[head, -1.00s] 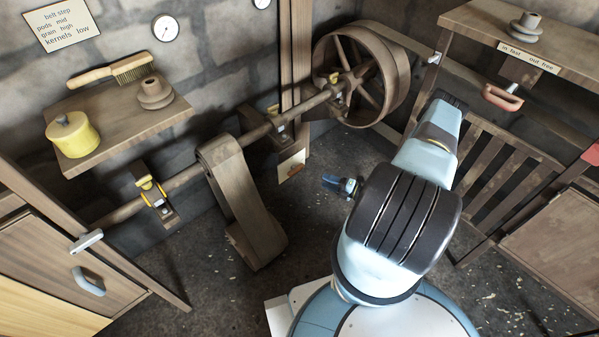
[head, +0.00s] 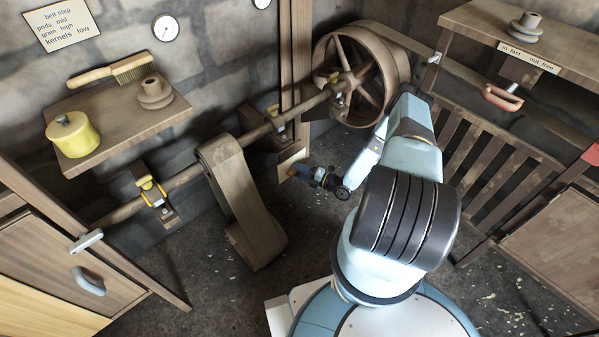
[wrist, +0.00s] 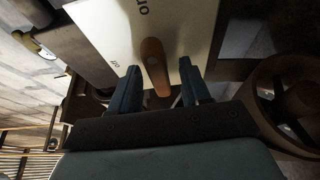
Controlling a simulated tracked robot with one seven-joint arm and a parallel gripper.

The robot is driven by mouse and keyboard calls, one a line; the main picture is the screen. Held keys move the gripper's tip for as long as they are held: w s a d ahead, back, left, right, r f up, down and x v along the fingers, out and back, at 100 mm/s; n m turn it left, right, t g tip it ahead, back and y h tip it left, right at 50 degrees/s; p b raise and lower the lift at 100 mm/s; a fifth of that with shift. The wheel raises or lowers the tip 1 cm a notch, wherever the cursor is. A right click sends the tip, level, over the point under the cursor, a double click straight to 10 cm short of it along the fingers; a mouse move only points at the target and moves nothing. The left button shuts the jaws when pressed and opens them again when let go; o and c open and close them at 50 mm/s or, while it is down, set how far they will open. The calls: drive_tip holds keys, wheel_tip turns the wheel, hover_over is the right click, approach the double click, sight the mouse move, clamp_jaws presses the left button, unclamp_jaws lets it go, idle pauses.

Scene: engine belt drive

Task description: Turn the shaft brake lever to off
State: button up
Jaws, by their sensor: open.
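The shaft brake lever is a short orange-brown handle (wrist: 154,62) on a pale plate (wrist: 100,28) in the wrist view. The plate carries dark lettering, seen turned over: what looks like "on" at the top and "off" lower left. The lever's free end points down between the two dark blue fingers of my gripper (wrist: 160,80). The fingers are apart, one on each side, and I see a gap to each. In the head view my gripper (head: 303,171) is right at the plate (head: 288,159), below the shaft, and mostly hides the lever.
The line shaft (head: 190,175) runs along the wall, with a wide belt (head: 240,200) coming down to the floor. A large spoked wheel (head: 365,75) stands just above my arm. A wooden post (head: 296,60) rises behind the plate. Slatted panel (head: 490,150) at right.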

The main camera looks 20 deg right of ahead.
drive_tip(key=shift+w+a, duration=0.1)
clamp_jaws()
idle(0.5)
